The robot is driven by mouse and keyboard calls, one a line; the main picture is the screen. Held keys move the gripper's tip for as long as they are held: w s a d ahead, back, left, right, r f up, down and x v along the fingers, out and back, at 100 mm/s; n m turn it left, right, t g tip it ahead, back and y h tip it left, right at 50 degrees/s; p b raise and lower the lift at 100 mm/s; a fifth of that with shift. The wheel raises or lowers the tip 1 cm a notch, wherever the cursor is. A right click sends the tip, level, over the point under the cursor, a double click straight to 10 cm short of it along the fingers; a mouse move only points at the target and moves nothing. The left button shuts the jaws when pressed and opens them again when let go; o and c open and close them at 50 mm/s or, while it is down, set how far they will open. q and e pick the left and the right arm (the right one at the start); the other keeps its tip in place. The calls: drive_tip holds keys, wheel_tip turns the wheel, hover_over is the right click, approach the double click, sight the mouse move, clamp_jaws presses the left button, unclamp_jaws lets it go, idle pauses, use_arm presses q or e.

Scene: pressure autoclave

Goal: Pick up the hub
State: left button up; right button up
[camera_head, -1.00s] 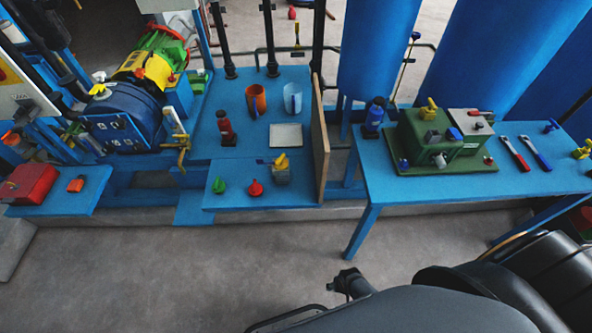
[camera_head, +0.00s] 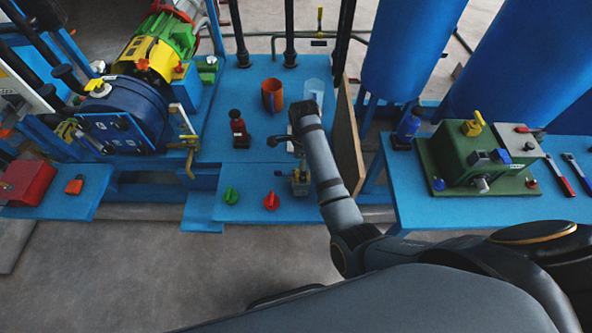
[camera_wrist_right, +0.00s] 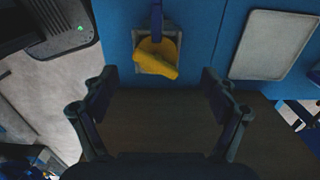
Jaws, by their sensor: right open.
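A small grey block with a yellow lever (camera_head: 300,182) sits on the front blue plate, partly behind my right arm. I cannot tell for sure that it is the hub. In the right wrist view its yellow lever (camera_wrist_right: 156,56) and grey base lie ahead of the fingertips, with a dark blue stem above. My right gripper (camera_wrist_right: 160,88) is open and empty, its two fingers spread either side below the block, apart from it. In the head view the right gripper (camera_head: 290,140) hangs above the blue table behind the block, mostly hidden by its arm. My left gripper is not in view.
A brown upright board (camera_head: 347,150) stands just right of my arm; it fills the space below the fingers in the wrist view. A grey tray (camera_wrist_right: 275,45) lies nearby.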

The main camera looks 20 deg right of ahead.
drive_tip(key=shift+r, duration=0.1)
drive_tip(key=shift+s+f, duration=0.1)
drive_tip(key=shift+f, duration=0.4)
wheel_tip(320, 180, down, 4)
drive_tip(key=shift+r, duration=0.1)
drive_tip(key=shift+f, duration=0.2)
drive_tip(key=shift+a+f, duration=0.15)
drive_tip(key=shift+f, duration=0.4)
wheel_tip(320, 180, down, 4)
drive_tip(key=shift+s+a+r+b, duration=0.1)
drive_tip(key=shift+a+b, duration=0.05)
drive_tip(key=shift+b, duration=0.2)
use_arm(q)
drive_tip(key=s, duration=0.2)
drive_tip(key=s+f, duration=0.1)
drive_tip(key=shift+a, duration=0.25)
use_arm(e)
drive_tip(key=c, duration=1.7)
